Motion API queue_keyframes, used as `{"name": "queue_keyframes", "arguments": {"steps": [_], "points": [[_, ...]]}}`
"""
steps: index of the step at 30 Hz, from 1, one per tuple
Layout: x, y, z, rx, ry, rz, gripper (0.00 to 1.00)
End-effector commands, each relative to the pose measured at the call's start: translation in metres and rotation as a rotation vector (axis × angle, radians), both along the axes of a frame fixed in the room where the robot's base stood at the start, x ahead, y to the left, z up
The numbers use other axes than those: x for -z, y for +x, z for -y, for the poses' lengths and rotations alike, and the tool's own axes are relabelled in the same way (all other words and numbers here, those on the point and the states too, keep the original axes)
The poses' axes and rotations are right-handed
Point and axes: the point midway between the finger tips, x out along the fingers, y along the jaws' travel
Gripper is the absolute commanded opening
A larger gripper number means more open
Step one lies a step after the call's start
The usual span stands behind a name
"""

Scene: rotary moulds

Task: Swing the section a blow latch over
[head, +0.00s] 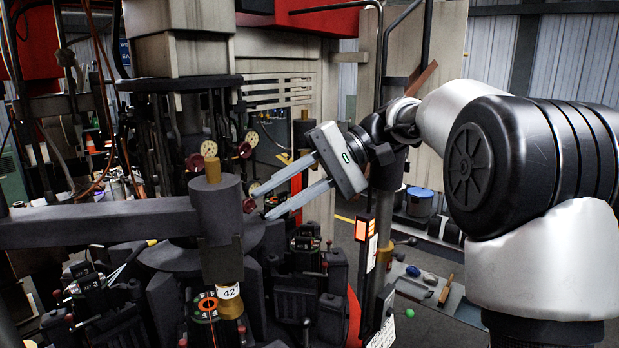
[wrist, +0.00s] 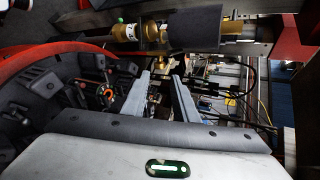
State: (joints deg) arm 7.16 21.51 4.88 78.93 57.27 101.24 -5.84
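My gripper (head: 261,202) is in the middle of the head view, reaching left from my arm. Its two grey fingers are apart with nothing seen held between them. The fingertips are close to a dark red knob (head: 249,205) beside the thick dark post; I cannot tell whether they touch it. In the wrist view, my gripper (wrist: 162,80) is also open, with small machine parts beyond the fingers. Mould stations with small levers and red knobs (head: 324,266) stand below the gripper. No readable label shows which part is the section A blow latch.
A dark horizontal arm (head: 100,222) joins the thick upright post (head: 216,205) left of my gripper. A tag reading 42 (head: 228,291) hangs below it. A post with an orange-lit box (head: 364,229) stands at right. Tools lie on a floor mat (head: 412,287).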

Motion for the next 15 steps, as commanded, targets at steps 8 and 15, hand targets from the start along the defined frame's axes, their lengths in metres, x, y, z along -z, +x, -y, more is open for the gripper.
{"name": "queue_keyframes", "arguments": {"steps": [8, 15], "points": [[-0.026, 0.015, 0.048, 0.002, 0.001, 0.001, 0.26], [-0.034, 0.018, 0.062, -0.001, 0.000, 0.000, 0.26]]}}
